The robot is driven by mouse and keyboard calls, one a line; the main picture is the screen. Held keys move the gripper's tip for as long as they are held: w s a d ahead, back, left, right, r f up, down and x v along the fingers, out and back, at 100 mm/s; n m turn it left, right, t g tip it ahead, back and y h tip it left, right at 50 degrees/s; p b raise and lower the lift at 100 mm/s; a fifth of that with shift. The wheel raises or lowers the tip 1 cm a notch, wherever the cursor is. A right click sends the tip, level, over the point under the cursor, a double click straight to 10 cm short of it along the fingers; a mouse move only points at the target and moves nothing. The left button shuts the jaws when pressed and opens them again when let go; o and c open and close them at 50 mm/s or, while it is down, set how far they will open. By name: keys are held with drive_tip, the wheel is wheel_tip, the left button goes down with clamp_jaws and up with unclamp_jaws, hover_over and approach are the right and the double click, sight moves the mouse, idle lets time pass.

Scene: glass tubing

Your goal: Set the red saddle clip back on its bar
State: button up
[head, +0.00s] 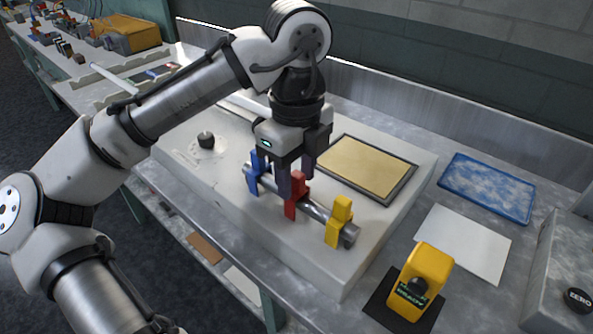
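The red saddle clip (297,203) is upright at the middle of a horizontal metal bar (315,209). Its legs hang down at the bar's near side; I cannot tell if it is fully seated. My gripper (297,177) points down over the clip's top, one finger at its left and the other behind it to the right. The fingers are apart, but I cannot tell whether they touch the clip. A blue clip (253,178) is on the bar's left end, partly hidden by my gripper. A yellow clip (339,221) is near the right end.
The bar is over a pale raised block (225,190) with a black knob (206,140) and a tan framed panel (367,167). To the right are a blue tray (488,188), a white sheet (463,243) and a yellow device (427,268) on a black pad.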

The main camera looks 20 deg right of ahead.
wheel_tip(320, 180, up, 20)
drive_tip(key=p, duration=1)
drive_tip(key=shift+p, duration=0.4)
idle(0.6)
drive_tip(key=shift+f, duration=0.1)
idle(0.5)
